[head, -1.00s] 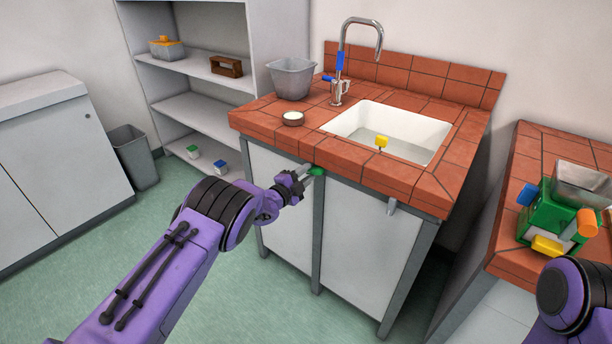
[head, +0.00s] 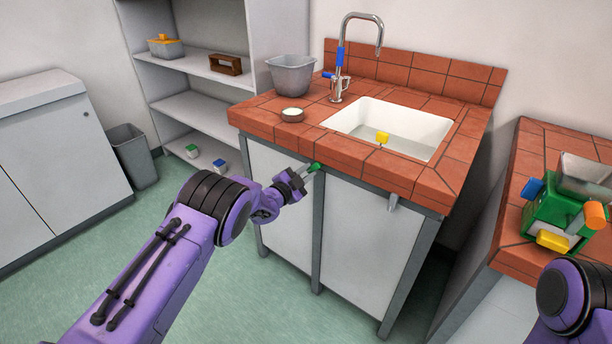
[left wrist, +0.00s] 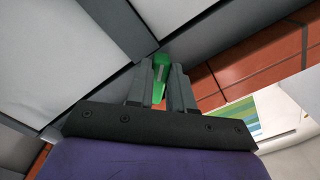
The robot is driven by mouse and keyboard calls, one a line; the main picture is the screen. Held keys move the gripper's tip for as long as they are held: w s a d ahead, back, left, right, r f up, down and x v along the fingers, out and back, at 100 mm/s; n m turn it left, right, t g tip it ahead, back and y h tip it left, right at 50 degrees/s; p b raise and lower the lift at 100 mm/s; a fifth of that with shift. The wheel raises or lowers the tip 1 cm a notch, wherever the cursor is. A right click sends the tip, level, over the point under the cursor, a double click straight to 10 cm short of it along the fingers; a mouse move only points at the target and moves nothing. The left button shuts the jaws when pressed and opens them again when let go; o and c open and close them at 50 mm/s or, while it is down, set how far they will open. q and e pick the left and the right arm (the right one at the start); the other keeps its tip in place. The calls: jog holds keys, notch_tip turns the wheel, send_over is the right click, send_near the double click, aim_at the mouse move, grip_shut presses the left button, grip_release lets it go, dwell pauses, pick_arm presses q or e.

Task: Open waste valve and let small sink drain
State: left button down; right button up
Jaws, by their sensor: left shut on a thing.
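The white sink (head: 437,131) is set into the red-tiled bench, and a greyish surface, possibly water, shows low in it. A yellow block (head: 382,137) shows at its near side. A green handle (head: 315,167), which looks like the waste valve's, sticks out under the bench's front edge. My left gripper (head: 304,174) is shut on this green handle. In the left wrist view the green handle (left wrist: 160,66) lies between the two grey fingers (left wrist: 160,88). Any pipe behind it is hidden. Only a purple part of my right arm shows at lower right; its gripper is out of view.
A tap (head: 341,60) with blue parts, a grey bucket (head: 291,78) and a small round dish (head: 292,115) stand on the bench (head: 262,119). A green device (head: 552,218) stands on the right bench. Shelves (head: 190,105) and a bin (head: 134,158) stand at left.

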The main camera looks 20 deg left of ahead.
pick_arm(q)
jog(key=shift+s+d+f+n+b, duration=0.1)
jog(key=shift+d+n+b, duration=0.1)
jog(key=shift+n, duration=1.3)
jog(key=shift+s+d+f+n+b, duration=0.1)
jog(key=shift+d+n+b, duration=0.15)
jog(key=shift+n, duration=1.25)
jog(key=shift+d+f+n+b, duration=0.1)
jog(key=shift+d+n+b, duration=0.1)
jog(key=shift+n, duration=1.3)
jog(key=c, duration=1.3)
grip_release()
jog(key=shift+s+a, duration=0.1)
jog(key=v, duration=1)
jog(key=shift+s+r, duration=0.1)
jog(key=shift+s, duration=0.05)
jog(key=shift+n, duration=0.3)
